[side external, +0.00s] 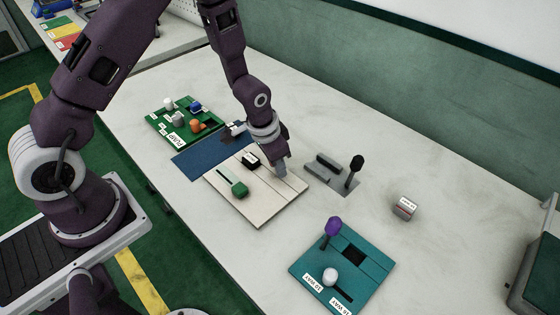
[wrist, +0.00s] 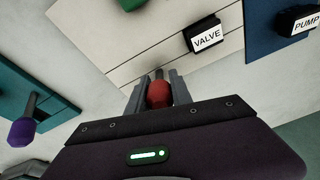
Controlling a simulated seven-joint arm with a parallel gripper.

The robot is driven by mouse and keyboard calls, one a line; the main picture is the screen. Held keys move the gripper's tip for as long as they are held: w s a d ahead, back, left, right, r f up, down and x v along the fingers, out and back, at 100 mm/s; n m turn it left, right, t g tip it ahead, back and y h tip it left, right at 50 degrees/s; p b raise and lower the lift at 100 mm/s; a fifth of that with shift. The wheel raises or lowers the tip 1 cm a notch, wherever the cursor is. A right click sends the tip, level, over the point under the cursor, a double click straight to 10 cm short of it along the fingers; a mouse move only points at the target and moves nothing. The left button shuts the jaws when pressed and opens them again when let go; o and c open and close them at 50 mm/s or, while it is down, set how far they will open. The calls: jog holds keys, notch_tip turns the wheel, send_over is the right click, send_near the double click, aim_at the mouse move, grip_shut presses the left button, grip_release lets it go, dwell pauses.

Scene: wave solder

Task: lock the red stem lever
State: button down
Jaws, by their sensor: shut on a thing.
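The red stem lever shows in the wrist view as a red knob (wrist: 159,96) on a dark stem, between the fingers of my gripper (wrist: 157,80). My gripper is shut on the knob. In the side external view my gripper (side external: 281,170) points down at the right edge of the cream slotted board (side external: 262,215) and hides the red lever. A black block labelled VALVE (wrist: 206,35) sits on the board beside the lever. I cannot tell the lever's position along its slot.
A green-handled lever (side external: 239,189) shares the cream board. A grey fixture with a black knob (side external: 357,163) stands close right of my gripper. A teal board (side external: 310,268) with purple and white knobs lies in front. A green board (side external: 159,127) lies behind.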

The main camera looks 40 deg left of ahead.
jog(key=shift+s+f+t, duration=0.1)
jog(key=shift+s+t, duration=0.2)
jog(key=shift+t, duration=0.45)
jog(key=shift+s+f+t, duration=0.1)
jog(key=shift+s+t, duration=0.2)
jog(key=shift+t, duration=0.45)
jog(key=c, duration=1.1)
grip_release()
jog(key=shift+c, duration=0.2)
jog(key=v, duration=0.7)
jog(key=shift+s, duration=0.15)
